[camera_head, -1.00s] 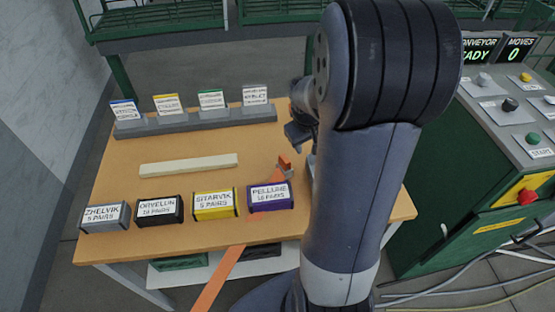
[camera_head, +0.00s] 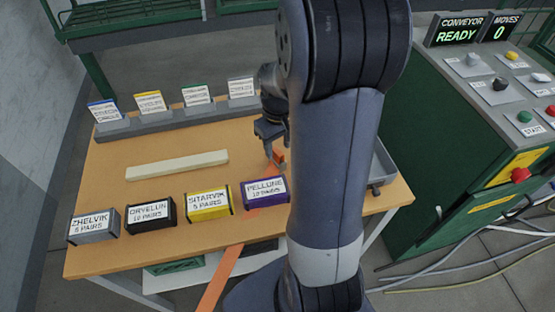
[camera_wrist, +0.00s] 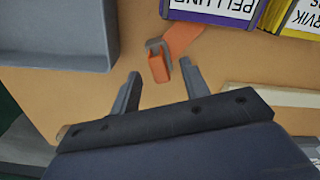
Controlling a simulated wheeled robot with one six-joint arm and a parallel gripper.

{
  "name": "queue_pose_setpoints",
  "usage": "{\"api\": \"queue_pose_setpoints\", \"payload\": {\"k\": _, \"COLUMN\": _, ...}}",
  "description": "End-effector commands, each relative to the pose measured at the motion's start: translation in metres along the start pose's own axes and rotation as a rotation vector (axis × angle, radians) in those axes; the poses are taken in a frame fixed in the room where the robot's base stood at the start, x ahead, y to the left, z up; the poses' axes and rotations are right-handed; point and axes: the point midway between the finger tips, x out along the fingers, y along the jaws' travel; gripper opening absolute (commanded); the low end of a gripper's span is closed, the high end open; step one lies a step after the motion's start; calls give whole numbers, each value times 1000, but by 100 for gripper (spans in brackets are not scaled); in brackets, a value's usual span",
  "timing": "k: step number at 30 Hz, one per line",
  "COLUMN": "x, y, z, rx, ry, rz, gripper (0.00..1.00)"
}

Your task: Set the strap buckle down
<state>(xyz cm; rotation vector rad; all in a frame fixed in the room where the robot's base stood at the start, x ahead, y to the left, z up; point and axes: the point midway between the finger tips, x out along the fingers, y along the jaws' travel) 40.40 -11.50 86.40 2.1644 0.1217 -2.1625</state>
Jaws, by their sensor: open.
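The strap buckle (camera_head: 279,157) is a small orange piece with a grey metal part, at the end of an orange strap (camera_head: 228,268). It rests at the table behind the purple PELLUNE box. In the wrist view the buckle (camera_wrist: 159,66) lies just beyond my fingertips, roughly between their lines. My gripper (camera_wrist: 161,78) is open, with nothing between its fingers. In the head view my gripper (camera_head: 270,141) hangs close above the buckle, partly hidden by my arm. I cannot tell whether a finger touches it.
The purple PELLUNE box (camera_head: 265,190) stands close in front of the buckle, with the yellow SITARVIK box (camera_head: 209,204) beside it. A grey tray (camera_wrist: 62,62) is on the buckle's other side. A pale bar (camera_head: 177,165) lies mid-table. A green control cabinet (camera_head: 440,170) stands right.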

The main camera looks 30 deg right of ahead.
Motion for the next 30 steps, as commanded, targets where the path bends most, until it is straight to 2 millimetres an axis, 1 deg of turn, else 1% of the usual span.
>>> {"api": "queue_pose_setpoints", "payload": {"k": 1, "x": 9, "y": 1, "z": 2, "rx": 1, "ry": -6, "rz": -2, "gripper": 44}}
{"api": "queue_pose_setpoints", "payload": {"k": 6, "x": 33, "y": 2, "z": 3, "rx": -1, "ry": -3, "rz": -1, "gripper": 44}}
{"api": "queue_pose_setpoints", "payload": {"k": 10, "x": 40, "y": 2, "z": 3, "rx": 0, "ry": -1, "rz": 0, "gripper": 44}}
{"api": "queue_pose_setpoints", "payload": {"k": 16, "x": 40, "y": 2, "z": 3, "rx": 0, "ry": 0, "rz": 0, "gripper": 44}}
{"api": "queue_pose_setpoints", "payload": {"k": 30, "x": 39, "y": 2, "z": 3, "rx": 0, "ry": 0, "rz": 0, "gripper": 5}}
